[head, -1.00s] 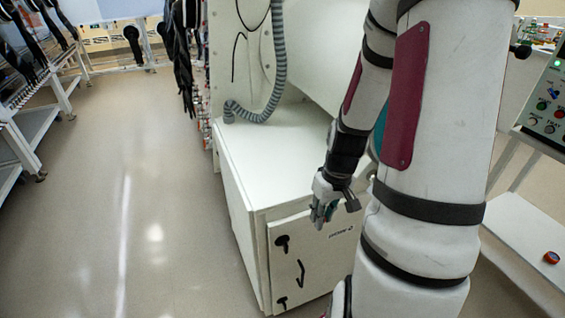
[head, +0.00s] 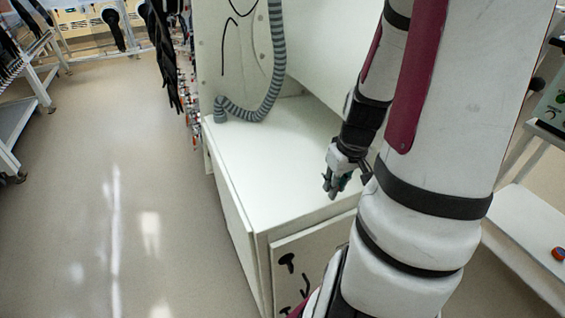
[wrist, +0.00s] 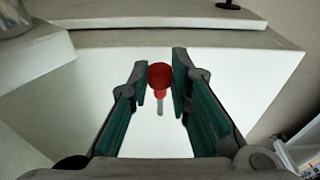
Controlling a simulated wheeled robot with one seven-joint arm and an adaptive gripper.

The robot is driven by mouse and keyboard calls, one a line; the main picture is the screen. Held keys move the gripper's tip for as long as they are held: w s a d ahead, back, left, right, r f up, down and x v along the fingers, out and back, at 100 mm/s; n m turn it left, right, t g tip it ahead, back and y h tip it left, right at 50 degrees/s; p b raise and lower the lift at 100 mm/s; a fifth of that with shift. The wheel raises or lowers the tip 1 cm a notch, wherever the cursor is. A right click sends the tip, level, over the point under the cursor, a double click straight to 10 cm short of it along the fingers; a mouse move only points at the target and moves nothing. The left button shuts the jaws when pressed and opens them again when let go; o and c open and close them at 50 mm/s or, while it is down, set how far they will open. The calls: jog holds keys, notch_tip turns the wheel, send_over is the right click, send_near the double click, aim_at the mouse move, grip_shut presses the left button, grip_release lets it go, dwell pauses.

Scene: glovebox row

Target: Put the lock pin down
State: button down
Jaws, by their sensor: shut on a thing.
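The lock pin (wrist: 160,78) has a round red head and a thin grey shank. It sits between the fingertips of my gripper (wrist: 161,73) in the wrist view, which is shut on it. A pale, flat surface lies behind the pin; I cannot tell how far away it is. In the head view my gripper (head: 336,185) is over the front right part of the white cabinet's top (head: 262,165), fingers pointing down. The pin cannot be made out in the head view.
A grey ribbed hose (head: 277,70) rests at the back left of the cabinet top. The cabinet's middle top is clear. A white side table (head: 525,240) with a small red-orange item (head: 558,254) is at right. Open floor lies left.

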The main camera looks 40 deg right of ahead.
jog(key=b, duration=0.2)
send_over(290, 177)
jog(key=shift+w+f, duration=0.2)
jog(key=shift+f, duration=0.55)
jog(key=shift+f+b, duration=0.4)
jog(key=shift+f, duration=1.35)
jog(key=shift+s+f, duration=0.1)
jog(key=shift+f, duration=0.2)
jog(key=shift+s+a+f, duration=0.1)
jog(key=shift+s+f, duration=0.05)
jog(key=shift+f, duration=0.2)
jog(key=c, duration=1.8)
grip_release()
jog(key=o, duration=0.3)
jog(key=shift+f, duration=0.15)
jog(key=shift+o, duration=0.2)
